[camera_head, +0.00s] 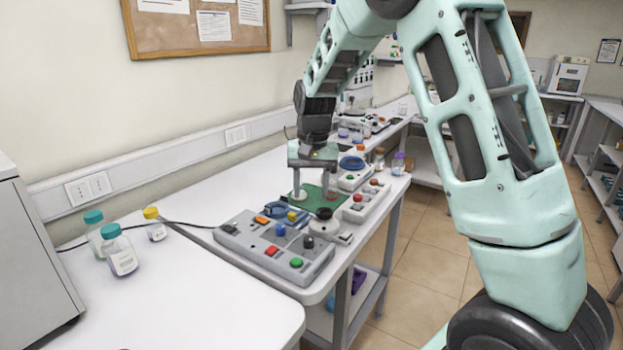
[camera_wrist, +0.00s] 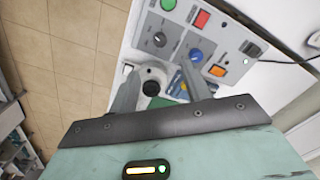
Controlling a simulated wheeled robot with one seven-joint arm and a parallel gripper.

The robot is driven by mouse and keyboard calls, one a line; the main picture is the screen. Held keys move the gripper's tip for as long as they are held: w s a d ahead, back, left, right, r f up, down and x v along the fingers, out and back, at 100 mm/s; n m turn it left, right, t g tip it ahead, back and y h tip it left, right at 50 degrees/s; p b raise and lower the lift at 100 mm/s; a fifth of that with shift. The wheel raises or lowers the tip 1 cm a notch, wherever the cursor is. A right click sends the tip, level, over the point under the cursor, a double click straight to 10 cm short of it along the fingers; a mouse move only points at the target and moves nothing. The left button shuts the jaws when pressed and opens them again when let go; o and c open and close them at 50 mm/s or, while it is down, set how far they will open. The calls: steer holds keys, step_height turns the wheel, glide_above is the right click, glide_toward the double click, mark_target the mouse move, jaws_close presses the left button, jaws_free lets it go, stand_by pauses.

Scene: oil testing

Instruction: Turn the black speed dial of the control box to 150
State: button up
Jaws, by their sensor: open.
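The grey control box (camera_head: 245,240) lies on the white table in the head view. Its black speed dial (camera_head: 309,241) is near the right end of the top. The dial (camera_wrist: 159,39) also shows in the wrist view, at the top centre, with a light mark on it. Its scale is too small to read. My gripper (camera_head: 312,200) is open and points down just behind the box in the head view. In the wrist view my gripper's fingers (camera_wrist: 158,65) are spread, with the dial apart from them. Nothing is held.
A white round device with a black top (camera_wrist: 152,88) shows between the fingers in the wrist view. Blue (camera_wrist: 195,55), red (camera_wrist: 201,18) and orange (camera_wrist: 217,71) controls sit near the dial. Bottles (camera_head: 122,258) stand at left; bare table lies in front.

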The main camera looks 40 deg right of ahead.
steer(key=shift+r, duration=1.6)
steer(key=s+a+f+n, duration=0.1)
steer(key=s+a+n, duration=0.4)
steer(key=a, duration=0.5)
steer(key=s+a+n, duration=0.2)
steer(key=s+a, duration=0.6)
steer(key=a, duration=0.2)
steer(key=s+a+f+n, duration=0.1)
steer(key=s+a+n, duration=0.2)
steer(key=s, duration=0.5)
steer(key=s+a+f+n, duration=0.2)
steer(key=s+a+n, duration=0.1)
steer(key=s, duration=0.6)
steer(key=shift+s+a+n, duration=0.3)
steer(key=shift+a+n, duration=0.1)
steer(key=shift+n, duration=0.4)
steer(key=shift+d, duration=0.1)
